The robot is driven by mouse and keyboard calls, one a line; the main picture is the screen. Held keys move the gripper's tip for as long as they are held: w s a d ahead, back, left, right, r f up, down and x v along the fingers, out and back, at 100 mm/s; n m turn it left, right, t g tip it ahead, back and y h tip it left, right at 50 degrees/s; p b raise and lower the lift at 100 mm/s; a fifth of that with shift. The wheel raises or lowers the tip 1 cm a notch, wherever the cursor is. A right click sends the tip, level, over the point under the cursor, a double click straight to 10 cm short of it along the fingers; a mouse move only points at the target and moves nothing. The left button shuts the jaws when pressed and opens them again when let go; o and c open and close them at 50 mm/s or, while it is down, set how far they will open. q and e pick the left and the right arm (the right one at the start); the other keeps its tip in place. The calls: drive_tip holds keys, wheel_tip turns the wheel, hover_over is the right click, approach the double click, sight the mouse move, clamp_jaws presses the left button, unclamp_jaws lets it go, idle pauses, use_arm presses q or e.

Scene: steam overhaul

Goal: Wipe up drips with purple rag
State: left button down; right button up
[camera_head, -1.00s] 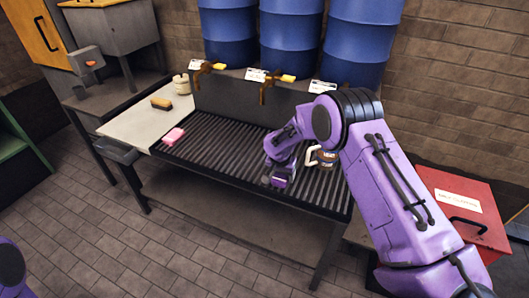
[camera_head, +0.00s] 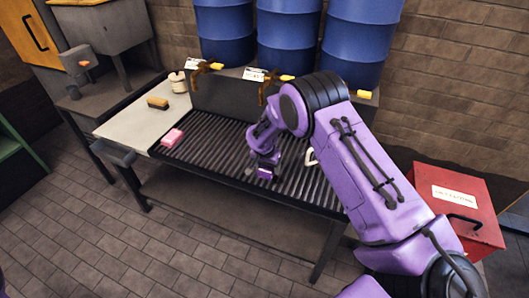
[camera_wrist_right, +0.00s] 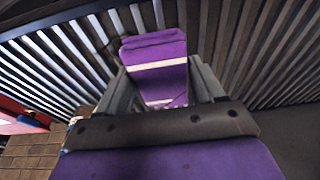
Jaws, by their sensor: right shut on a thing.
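In the right wrist view, a folded purple rag (camera_wrist_right: 158,62) with pale stripes sits between the fingers of my right gripper (camera_wrist_right: 155,95), which is shut on it. In the head view, my right gripper (camera_head: 263,172) is low over the middle of the slatted drip grate (camera_head: 205,140), near its front. I cannot tell whether the rag touches the slats. No drips can be made out. The left gripper is outside both views.
A pink sponge (camera_head: 172,138) lies at the grate's left end. A brush (camera_head: 157,102) and a jar (camera_head: 178,82) are on the pale side counter (camera_head: 125,125). Blue barrels (camera_head: 288,38) with taps stand behind. A mug (camera_head: 311,156) is mostly hidden by my arm. A red box (camera_head: 455,200) stands right.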

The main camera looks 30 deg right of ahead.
wheel_tip(320, 180, up, 2)
drive_tip(key=shift+s+d+r+p, duration=0.1)
drive_tip(key=shift+d+p, duration=0.05)
drive_tip(key=shift+p, duration=0.5)
drive_tip(key=shift+r+p, duration=0.65)
drive_tip(key=shift+p, duration=0.05)
drive_tip(key=shift+r+p, duration=0.55)
drive_tip(key=shift+r, duration=0.2)
drive_tip(key=shift+f, duration=0.1)
